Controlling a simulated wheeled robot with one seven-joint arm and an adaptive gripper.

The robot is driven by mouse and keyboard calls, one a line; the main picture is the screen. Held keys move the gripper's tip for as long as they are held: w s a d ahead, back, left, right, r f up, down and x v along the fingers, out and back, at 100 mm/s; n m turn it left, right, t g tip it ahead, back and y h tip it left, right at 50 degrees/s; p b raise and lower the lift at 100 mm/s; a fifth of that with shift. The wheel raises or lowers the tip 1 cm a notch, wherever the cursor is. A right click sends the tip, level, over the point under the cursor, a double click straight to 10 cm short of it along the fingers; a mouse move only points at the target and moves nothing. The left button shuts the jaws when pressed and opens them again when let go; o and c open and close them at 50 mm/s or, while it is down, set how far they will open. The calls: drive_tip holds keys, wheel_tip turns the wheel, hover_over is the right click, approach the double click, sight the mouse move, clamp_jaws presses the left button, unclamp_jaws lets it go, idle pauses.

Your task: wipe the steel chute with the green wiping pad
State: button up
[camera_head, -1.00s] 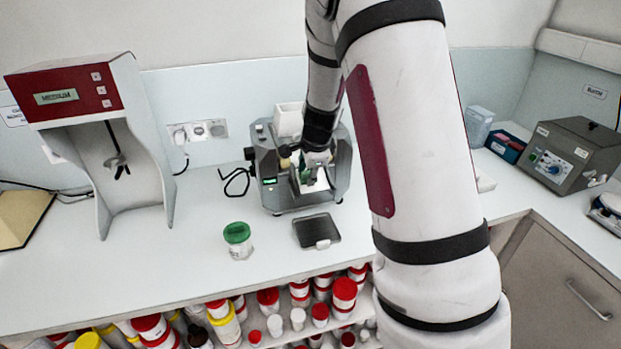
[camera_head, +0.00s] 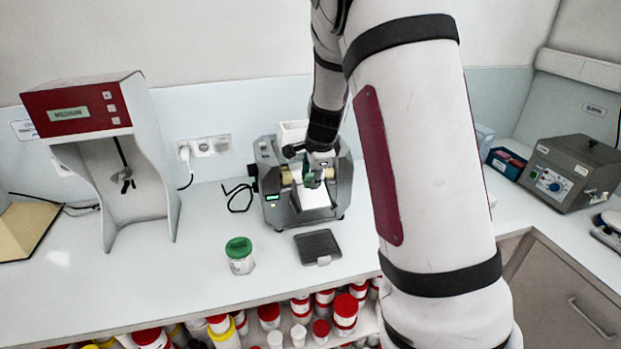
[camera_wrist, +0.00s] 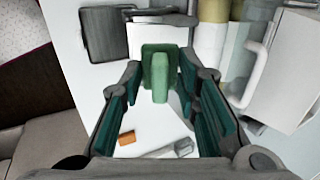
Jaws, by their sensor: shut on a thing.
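My gripper (camera_head: 314,180) is at the front of the grey mill (camera_head: 267,183), over its pale sloped chute (camera_head: 312,199). In the wrist view its two teal-padded fingers (camera_wrist: 160,80) are shut on the green wiping pad (camera_wrist: 160,75). The pad has a raised grip and lies across the upper part of the chute (camera_wrist: 150,118) as seen from above. I cannot tell whether the pad touches the chute surface. An orange patch (camera_wrist: 127,138) and a small grey piece (camera_wrist: 183,147) show on the chute between the fingers. The pad is hardly visible in the head view.
A red and white stand (camera_head: 110,150) is at left, a grey instrument box (camera_head: 563,172) at right. Red-lidded jars fill the shelf below. The bench left of the mill is mostly clear.

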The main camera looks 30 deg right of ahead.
drive_tip(key=w+d+r+b, duration=0.1)
drive_tip(key=d+b, duration=0.1)
drive_tip(key=d, duration=0.1)
drive_tip(key=b, duration=0.4)
hover_over(322, 201)
drive_tip(key=w, duration=0.2)
drive_tip(key=f, duration=0.6)
drive_tip(key=shift+w+d+f, duration=0.1)
drive_tip(key=shift+d, duration=0.15)
drive_tip(key=shift+s+f, duration=0.2)
drive_tip(key=shift+s+a+f+p, duration=0.1)
drive_tip(key=shift+s+a+p, duration=0.1)
drive_tip(key=shift+s, duration=0.3)
drive_tip(key=shift+s+a+f+p, duration=0.1)
drive_tip(key=shift+s+a+p, duration=0.05)
drive_tip(key=shift+s, duration=0.35)
drive_tip(key=shift+s+a+f+p, duration=0.2)
drive_tip(key=shift+s+f, duration=0.1)
drive_tip(key=shift+s, duration=0.15)
drive_tip(key=shift+s+a+f+p, duration=0.15)
drive_tip(key=shift+s+f, duration=0.1)
drive_tip(key=shift+s, duration=0.15)
drive_tip(key=shift+d, duration=0.1)
drive_tip(key=shift+w+f, duration=0.15)
drive_tip(key=shift+f, duration=0.35)
